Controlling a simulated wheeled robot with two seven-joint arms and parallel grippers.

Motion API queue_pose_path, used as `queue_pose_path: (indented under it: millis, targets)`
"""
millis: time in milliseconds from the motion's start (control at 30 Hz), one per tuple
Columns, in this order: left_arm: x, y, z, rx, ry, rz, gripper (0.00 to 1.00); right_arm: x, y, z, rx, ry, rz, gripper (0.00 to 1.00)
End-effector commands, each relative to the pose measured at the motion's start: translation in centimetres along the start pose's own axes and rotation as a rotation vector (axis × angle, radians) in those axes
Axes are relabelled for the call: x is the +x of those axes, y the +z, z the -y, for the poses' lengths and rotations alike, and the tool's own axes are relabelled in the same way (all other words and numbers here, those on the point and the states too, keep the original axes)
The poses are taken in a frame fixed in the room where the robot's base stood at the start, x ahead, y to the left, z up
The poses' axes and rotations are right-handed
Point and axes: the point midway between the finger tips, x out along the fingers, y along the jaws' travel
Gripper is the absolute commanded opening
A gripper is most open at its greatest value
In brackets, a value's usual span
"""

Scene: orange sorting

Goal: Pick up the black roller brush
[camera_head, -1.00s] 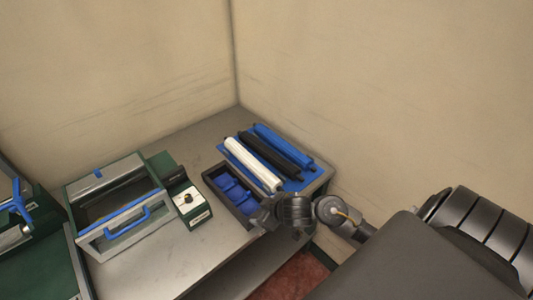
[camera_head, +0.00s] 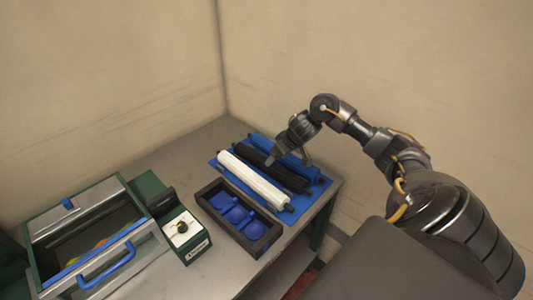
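The black roller brush (camera_head: 291,181) lies between a white roller (camera_head: 255,180) and a blue roller (camera_head: 316,173) on a blue mat (camera_head: 291,214). My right gripper (camera_head: 288,160) is above the black roller, pointing down over its middle, and hides part of it and of the blue roller. Its two fingers appear spread apart with nothing between them. I cannot tell whether a fingertip touches the roller. My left gripper is not in view.
A black tray (camera_head: 226,227) with blue round compartments is in front of the rollers. A green machine with a control box (camera_head: 183,233) and a blue-handled glass cover (camera_head: 107,264) stands at the left. Walls (camera_head: 330,60) close off the table's back and right.

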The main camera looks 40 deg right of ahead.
Motion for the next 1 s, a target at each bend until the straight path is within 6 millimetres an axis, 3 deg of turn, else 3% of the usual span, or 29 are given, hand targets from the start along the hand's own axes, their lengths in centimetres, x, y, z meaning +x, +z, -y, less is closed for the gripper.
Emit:
queue_pose_path:
  millis: [167, 467, 800, 1000]
  targets:
    - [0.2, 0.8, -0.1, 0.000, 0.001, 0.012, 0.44, 2.9, 0.0, 0.2, 0.002, -0.003, 0.001, 0.72]
    - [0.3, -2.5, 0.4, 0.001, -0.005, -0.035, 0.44, 4.2, -0.1, 0.3, -0.003, -0.002, 0.000, 0.72]
    - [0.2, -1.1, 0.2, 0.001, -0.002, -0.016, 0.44, 8.7, -0.4, 0.2, -0.002, -0.003, 0.000, 0.72]
    - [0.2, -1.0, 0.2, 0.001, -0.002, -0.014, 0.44, 9.2, -0.4, 0.2, -0.005, -0.002, -0.001, 0.72]
